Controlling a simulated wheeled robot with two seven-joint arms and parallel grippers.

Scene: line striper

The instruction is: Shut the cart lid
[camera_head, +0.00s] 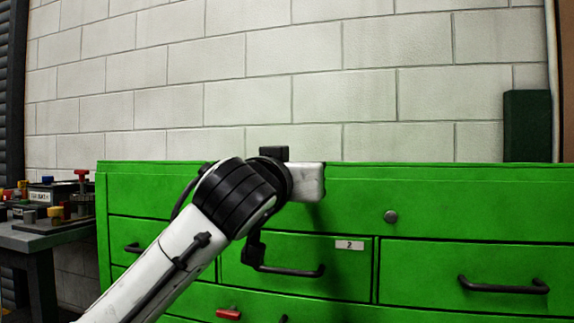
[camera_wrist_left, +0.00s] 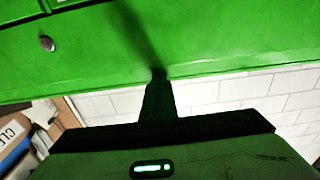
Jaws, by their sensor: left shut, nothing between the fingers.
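The green cart (camera_head: 450,208) fills the lower part of the head view, with a round metal lock (camera_head: 390,216) on its upper front panel. A narrow green band (camera_head: 450,171) runs along its top edge; no raised lid panel shows, and I cannot tell whether this band is the lid. My left arm crosses in front of the cart from the lower left. In the left wrist view my left gripper (camera_wrist_left: 158,74) is shut and empty, its tip at the green panel's edge; contact is unclear. The lock also shows there (camera_wrist_left: 47,43). My right gripper is out of view.
The cart front has several drawers with dark handles (camera_head: 503,286) and a number label (camera_head: 349,245). A pale block wall (camera_head: 350,90) stands behind. A dark bench (camera_head: 40,238) with small coloured items is at the left. A dark green box (camera_head: 527,125) stands at the back right.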

